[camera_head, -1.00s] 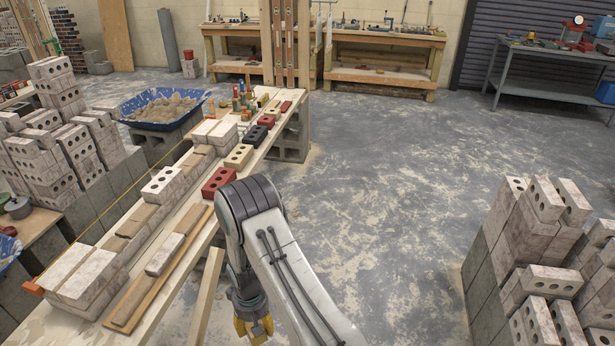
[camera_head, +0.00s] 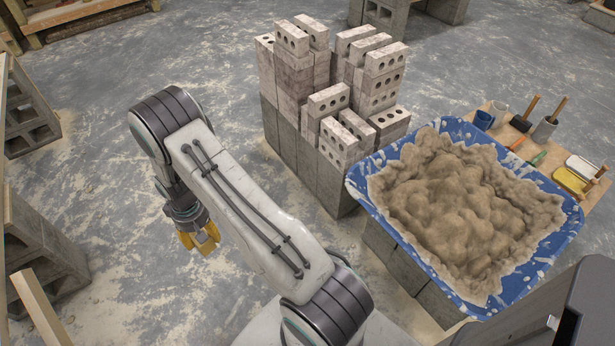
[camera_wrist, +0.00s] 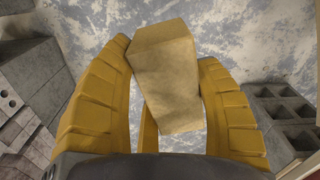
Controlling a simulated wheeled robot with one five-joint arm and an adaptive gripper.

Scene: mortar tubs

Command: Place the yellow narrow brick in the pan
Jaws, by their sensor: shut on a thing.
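My gripper (camera_head: 199,238) hangs over the open floor at the left of the head view, its yellow fingers pointing down. In the head view I cannot make out the brick at the fingers. A blue, white-splashed pan (camera_head: 532,264) heaped with lumpy mortar (camera_head: 465,205) stands at the right, well apart from my gripper.
Stacked pale bricks (camera_head: 325,105) on grey blocks stand between my gripper and the pan. A wooden board with cups and tools (camera_head: 545,130) lies behind the pan. Hollow blocks (camera_head: 30,115) stand at the left. The floor around my gripper is clear.

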